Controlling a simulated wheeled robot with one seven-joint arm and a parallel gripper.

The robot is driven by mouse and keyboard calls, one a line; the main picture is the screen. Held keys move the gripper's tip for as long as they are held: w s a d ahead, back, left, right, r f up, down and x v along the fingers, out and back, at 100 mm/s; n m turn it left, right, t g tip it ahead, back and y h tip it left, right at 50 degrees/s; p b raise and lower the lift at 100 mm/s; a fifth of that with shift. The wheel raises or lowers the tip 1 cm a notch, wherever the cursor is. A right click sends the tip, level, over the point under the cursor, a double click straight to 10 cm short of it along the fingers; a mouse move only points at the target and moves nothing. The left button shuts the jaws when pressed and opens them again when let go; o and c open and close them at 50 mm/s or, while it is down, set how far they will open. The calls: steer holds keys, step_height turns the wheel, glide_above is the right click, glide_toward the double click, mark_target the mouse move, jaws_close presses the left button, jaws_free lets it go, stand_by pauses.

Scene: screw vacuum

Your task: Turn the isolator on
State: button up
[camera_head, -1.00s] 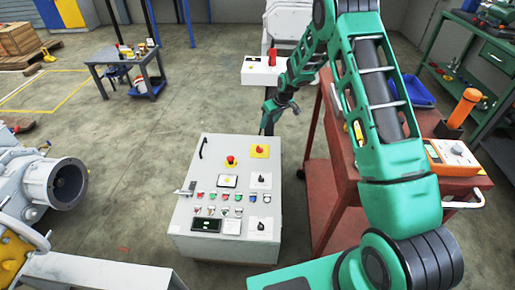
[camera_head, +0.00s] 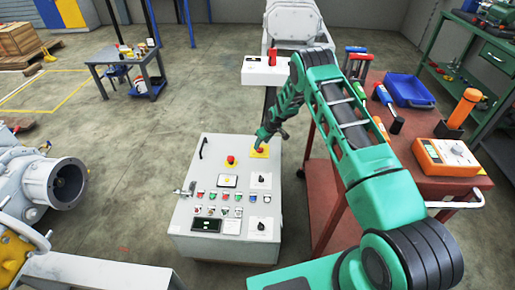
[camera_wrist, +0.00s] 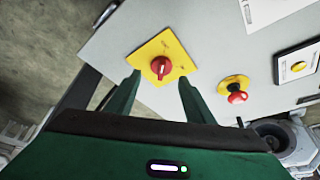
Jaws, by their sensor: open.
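The isolator is a red rotary knob (camera_wrist: 161,67) on a square yellow plate (camera_wrist: 178,58), near the upper right corner of a light grey control box (camera_head: 188,232). In the head view the yellow plate (camera_head: 259,153) shows just below my gripper (camera_head: 262,139). In the wrist view my gripper (camera_wrist: 158,77) is open, with one green finger on each side of the plate's lower part. The knob appears between and slightly beyond the fingertips, with nothing held. I cannot tell whether the fingers touch the plate.
A red mushroom button (camera_head: 231,160), also in the wrist view (camera_wrist: 237,97), sits beside the isolator. Selector switches and several small buttons lie lower on the panel. A red tool cart (camera_head: 327,190) stands close on the right. Open floor lies left of the box.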

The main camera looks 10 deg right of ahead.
mark_target(260, 149)
steer(key=shift+x, duration=1.75)
